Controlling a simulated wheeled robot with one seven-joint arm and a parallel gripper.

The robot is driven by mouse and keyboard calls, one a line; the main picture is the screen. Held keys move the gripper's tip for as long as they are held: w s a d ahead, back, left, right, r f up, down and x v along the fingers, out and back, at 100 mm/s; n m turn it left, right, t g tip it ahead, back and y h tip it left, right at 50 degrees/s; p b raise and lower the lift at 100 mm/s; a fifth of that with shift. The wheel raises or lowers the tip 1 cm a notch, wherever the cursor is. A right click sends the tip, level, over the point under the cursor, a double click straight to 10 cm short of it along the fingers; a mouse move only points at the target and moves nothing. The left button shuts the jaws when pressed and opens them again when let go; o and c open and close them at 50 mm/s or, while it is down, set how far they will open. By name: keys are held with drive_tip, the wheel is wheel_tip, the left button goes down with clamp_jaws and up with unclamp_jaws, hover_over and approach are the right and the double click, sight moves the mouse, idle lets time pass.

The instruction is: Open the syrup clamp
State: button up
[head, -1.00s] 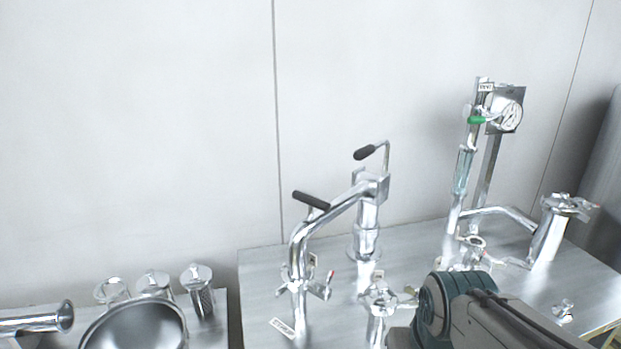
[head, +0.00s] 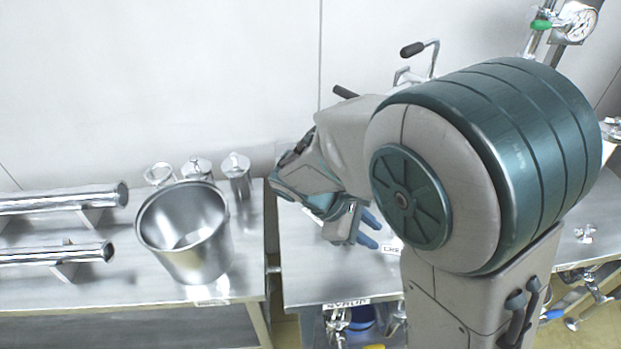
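No clamp in the head view can be surely told as the syrup clamp. Metal fittings (head: 338,322) hang below the right table's front edge, under a white label (head: 346,302) whose lettering I cannot read surely. A small metal clamp (head: 585,233) lies on the right table. My gripper (head: 370,231) is above the right table's front left part. Its two blue fingertips are apart, with nothing seen between them. My arm hides most of the pipework behind it, including anything there that could be the clamp.
A steel bucket (head: 188,240) stands on the left table, with metal canisters (head: 237,175) behind it and two horizontal pipes (head: 55,254) to its left. A gauge (head: 579,22) is at the upper right. A black-handled lever (head: 412,49) rises behind my arm.

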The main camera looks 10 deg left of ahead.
drive_tip(key=a+r+n+t+h+p, duration=0.1)
drive_tip(key=a+n+t+h, duration=0.2)
drive_tip(key=a+n+t, duration=1.45)
drive_tip(key=w+d+m+g+p, duration=0.2)
drive_tip(key=w+d+m+g, duration=0.2)
drive_tip(key=w, duration=0.6)
drive_tip(key=shift+w+g, duration=0.3)
drive_tip(key=shift+g, duration=0.05)
drive_tip(key=shift+m, duration=0.25)
clamp_jaws()
